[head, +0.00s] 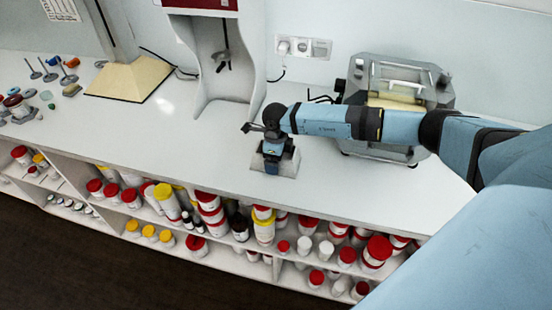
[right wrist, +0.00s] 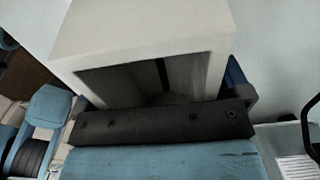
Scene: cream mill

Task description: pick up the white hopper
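The white hopper (head: 290,163) is a small pale block standing on the white counter near its front edge. My right gripper (head: 271,150) is at it from above and hides much of it. In the right wrist view the hopper (right wrist: 140,32) fills the top middle, a pale box with a dark hollow facing my dark gripper palm. A blue and dark finger (right wrist: 236,82) shows close along its right side. The left finger is mostly hidden, and whether the fingers press on the hopper cannot be made out. My left gripper is in neither view.
A grey machine (head: 400,100) stands on the counter (head: 150,115) behind my right forearm. A tall white stand (head: 222,60) is at the back wall. Small tools (head: 50,75) lie at the far left. Shelves of jars (head: 210,210) run below. The counter left of the hopper is clear.

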